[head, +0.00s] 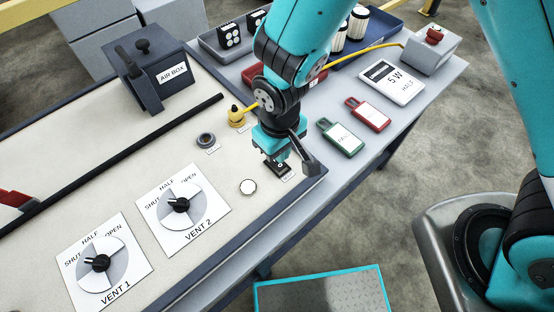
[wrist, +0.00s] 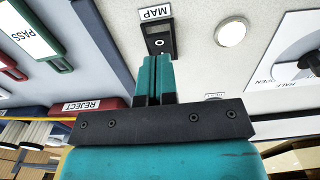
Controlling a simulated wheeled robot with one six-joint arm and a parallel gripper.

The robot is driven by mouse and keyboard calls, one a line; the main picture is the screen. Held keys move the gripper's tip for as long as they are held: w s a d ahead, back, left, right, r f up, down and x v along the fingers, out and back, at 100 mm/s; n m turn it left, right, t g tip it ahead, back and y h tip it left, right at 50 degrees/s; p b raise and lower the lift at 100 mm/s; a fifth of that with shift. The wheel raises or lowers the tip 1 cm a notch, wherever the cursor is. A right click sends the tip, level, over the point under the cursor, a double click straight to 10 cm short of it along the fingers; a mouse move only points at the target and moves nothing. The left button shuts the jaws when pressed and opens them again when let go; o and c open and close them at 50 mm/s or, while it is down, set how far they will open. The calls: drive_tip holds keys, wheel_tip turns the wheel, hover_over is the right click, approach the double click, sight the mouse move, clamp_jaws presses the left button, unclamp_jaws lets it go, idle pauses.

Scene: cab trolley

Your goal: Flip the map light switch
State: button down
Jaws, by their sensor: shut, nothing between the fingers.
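The map light switch (wrist: 158,38) is a small dark rocker in a black plate, next to a white MAP label (wrist: 155,12) in the wrist view. In the head view the switch (head: 276,169) lies near the right end of the pale panel, partly under my gripper (head: 279,158). My gripper (wrist: 154,62) is shut and empty, with its teal fingers together and pointing at the switch. The tips overlap the plate's near edge in the wrist view; I cannot tell whether they touch. A round white lamp (head: 247,187) sits beside the switch; it also shows in the wrist view (wrist: 231,33).
VENT 2 (head: 180,205) and VENT 1 (head: 100,263) dials lie to the left. A yellow plug (head: 237,116) and a dark ring (head: 206,140) stand behind. The AIR BOX (head: 155,75) stands at the back left. Green (head: 340,138) and red (head: 367,114) tags lie right.

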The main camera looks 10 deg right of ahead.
sight(279, 164)
drive_tip(key=shift+f+b, duration=1.2)
drive_tip(key=shift+f, duration=0.55)
idle(1.0)
drive_tip(key=shift+r, duration=0.15)
wheel_tip(279, 164, up, 7)
drive_tip(key=p, duration=0.6)
idle(0.5)
